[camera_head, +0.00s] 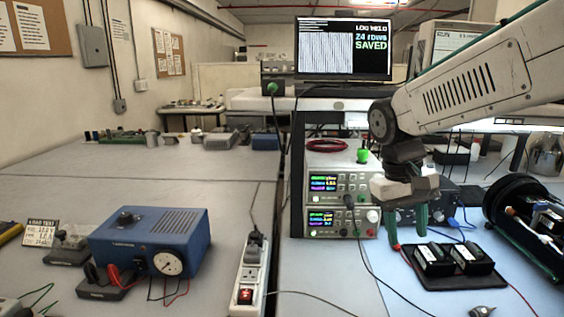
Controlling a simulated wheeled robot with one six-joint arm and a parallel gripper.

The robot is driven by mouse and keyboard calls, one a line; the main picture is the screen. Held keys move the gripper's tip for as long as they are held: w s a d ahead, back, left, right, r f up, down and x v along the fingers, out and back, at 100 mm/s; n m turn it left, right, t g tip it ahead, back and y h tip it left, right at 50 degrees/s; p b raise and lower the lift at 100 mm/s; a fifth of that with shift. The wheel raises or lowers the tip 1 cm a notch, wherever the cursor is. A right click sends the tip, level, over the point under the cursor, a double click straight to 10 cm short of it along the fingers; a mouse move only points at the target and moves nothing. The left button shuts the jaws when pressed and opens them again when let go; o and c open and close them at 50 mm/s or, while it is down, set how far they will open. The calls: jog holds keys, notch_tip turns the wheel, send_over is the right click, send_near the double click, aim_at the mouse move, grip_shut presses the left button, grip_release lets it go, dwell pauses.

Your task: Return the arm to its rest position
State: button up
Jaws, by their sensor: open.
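My arm (468,82) reaches in from the upper right of the head view and bends down at its wrist. My gripper (408,232) points down with its two green fingers apart, and nothing shows between them. It is over the blue mat, just left of and behind a black tray (458,278) with two black, green-edged blocks (436,260). From this view I cannot tell how high the fingertips are, or whether the red lead end beside the left finger touches it.
Stacked bench instruments (338,205) stand close behind and left of my gripper. A black open cylinder (528,228) lies at the right. A blue load box (150,241), a white power strip (249,275) and loose cables lie left. A monitor (343,48) reads "24 rows saved".

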jog(key=s+d+f+m+t+y, duration=0.1)
jog(key=s+d+t+y, duration=0.1)
jog(key=s, duration=1.8)
jog(key=shift+s+d+t, duration=0.15)
jog(key=shift+d+t, duration=0.15)
jog(key=shift+d, duration=0.2)
jog(key=shift+o, duration=0.2)
